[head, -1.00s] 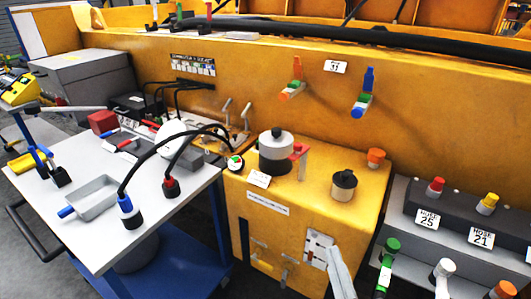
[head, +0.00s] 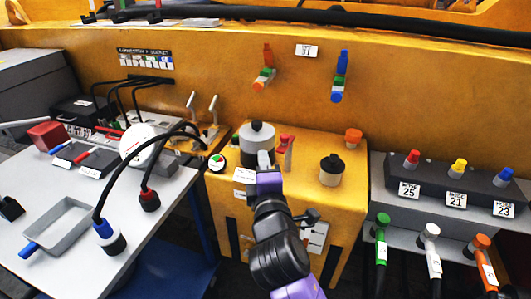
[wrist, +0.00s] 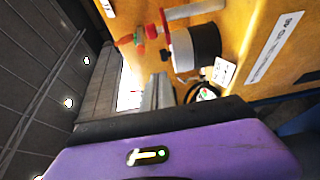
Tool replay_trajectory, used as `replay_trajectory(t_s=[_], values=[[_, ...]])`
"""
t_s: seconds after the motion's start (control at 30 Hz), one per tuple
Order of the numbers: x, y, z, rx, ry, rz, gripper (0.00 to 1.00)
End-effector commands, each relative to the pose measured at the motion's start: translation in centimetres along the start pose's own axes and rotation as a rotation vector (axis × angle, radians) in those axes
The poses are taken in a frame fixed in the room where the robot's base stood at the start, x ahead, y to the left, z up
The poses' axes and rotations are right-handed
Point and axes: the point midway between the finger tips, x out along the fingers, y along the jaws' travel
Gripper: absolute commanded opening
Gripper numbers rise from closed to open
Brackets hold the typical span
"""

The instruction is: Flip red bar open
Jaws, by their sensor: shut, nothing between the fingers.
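The red bar (head: 286,143) sits on a light post on top of the yellow cabinet (head: 310,210), just right of a grey cylinder with a black cap (head: 257,143). In the wrist view, the red bar (wrist: 166,28) shows as a thin strip by the cylinder (wrist: 197,48). My gripper (head: 265,160) is shut and empty, in front of the cylinder and left of the bar in the head view. Its grey fingers (wrist: 158,90) also show in the wrist view. I cannot tell whether they touch anything. My arm hides part of the cabinet front.
A black-topped knob (head: 331,170) and an orange knob (head: 353,137) stand on the cabinet's right. A white table (head: 55,255) with cables and a grey tray (head: 58,227) is at left. Hose couplings (head: 430,237) line the right. Levers (head: 203,112) stand behind left.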

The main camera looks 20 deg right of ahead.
Motion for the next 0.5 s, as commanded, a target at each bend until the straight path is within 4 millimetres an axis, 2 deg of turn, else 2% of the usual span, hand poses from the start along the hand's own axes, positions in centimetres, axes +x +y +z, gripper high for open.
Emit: replay_trajectory(t_s=[0.3, 0.5], values=[[5.8, 0.2, 0.1, 0.003, -0.001, 0.001, 0.00], [9.0, 0.2, 0.0, 0.004, 0.001, 0.002, 0.00]])
